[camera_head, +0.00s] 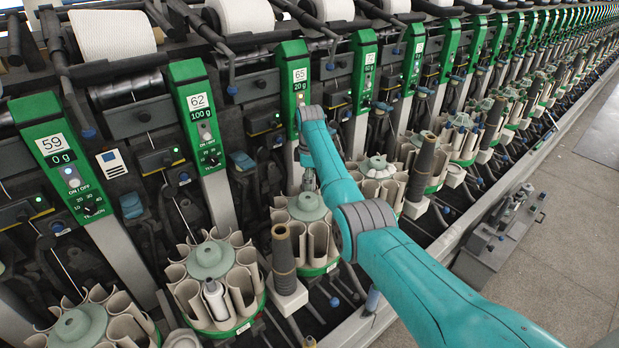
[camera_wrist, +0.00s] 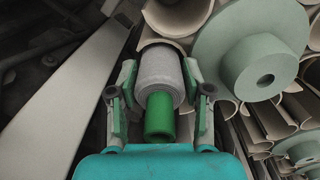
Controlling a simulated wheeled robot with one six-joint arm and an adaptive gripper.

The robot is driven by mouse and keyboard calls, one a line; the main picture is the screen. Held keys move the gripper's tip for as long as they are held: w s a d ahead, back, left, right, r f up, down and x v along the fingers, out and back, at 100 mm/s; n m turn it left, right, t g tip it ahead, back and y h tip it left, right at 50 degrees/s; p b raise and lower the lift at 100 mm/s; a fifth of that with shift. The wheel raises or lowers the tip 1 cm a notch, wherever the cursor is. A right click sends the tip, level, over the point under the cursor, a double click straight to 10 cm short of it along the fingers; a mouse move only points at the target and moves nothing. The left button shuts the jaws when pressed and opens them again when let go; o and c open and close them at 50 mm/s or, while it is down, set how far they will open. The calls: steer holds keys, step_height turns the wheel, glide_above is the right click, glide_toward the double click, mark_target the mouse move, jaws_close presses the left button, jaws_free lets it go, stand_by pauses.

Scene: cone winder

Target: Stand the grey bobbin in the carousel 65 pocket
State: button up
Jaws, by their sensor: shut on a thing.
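My gripper (camera_wrist: 159,74) is shut on the grey bobbin (camera_wrist: 160,68), with a finger on each side of it. The bobbin has light grey yarn and a green tube end (camera_wrist: 159,118) facing the wrist camera. Its far end is at the mouth of a tan curved pocket (camera_wrist: 152,36); I cannot tell how deep it sits. The pale green hub of the carousel (camera_wrist: 225,50) is just to the right. In the head view, carousel 65 (camera_head: 319,240) stands below the green 65 panel (camera_head: 299,85). My gripper (camera_head: 308,182) is small above its hub; the bobbin cannot be made out there.
Carousel 62 (camera_head: 246,285) at the left holds a light grey bobbin (camera_head: 213,299). A dark brown cone (camera_head: 283,250) stands on a white block just in front of carousel 65. Another dark cone (camera_head: 423,165) stands further right. A slanted pale post (camera_wrist: 68,88) is left of my gripper.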

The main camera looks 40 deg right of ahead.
steer(key=o, duration=1.1)
steer(key=shift+f, duration=0.1)
step_height(320, 180, up, 12)
steer(key=shift+r, duration=0.1)
stand_by(0.5)
